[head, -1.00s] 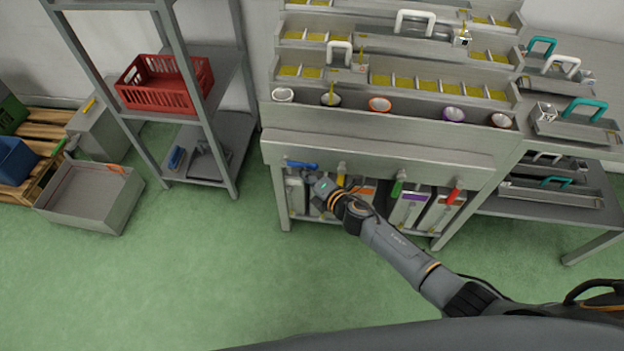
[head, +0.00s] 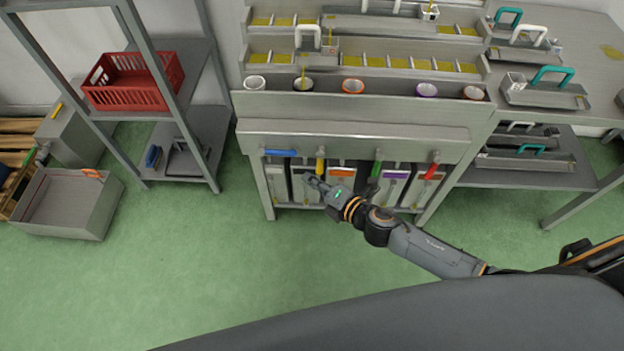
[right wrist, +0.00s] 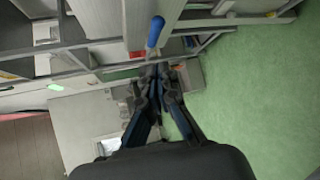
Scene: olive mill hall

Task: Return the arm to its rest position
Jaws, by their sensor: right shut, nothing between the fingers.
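My right arm comes in from the right in the head view. My right gripper (head: 316,184) is shut and empty, in front of the steel machine (head: 350,140) and below its row of coloured handles. In the right wrist view its fingers (right wrist: 158,76) meet at the tips with nothing between them. A blue handle (head: 280,153) is up and left of the gripper, and it also shows in the right wrist view (right wrist: 155,32). A yellow handle (head: 320,163) is close above the fingertips; contact cannot be told. My left gripper is not in view.
A grey shelf rack with a red crate (head: 130,98) stands left of the machine. A grey bin (head: 66,222) lies on the floor at far left. A side table (head: 590,60) with trays stands at right. The green floor (head: 200,270) in front is clear.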

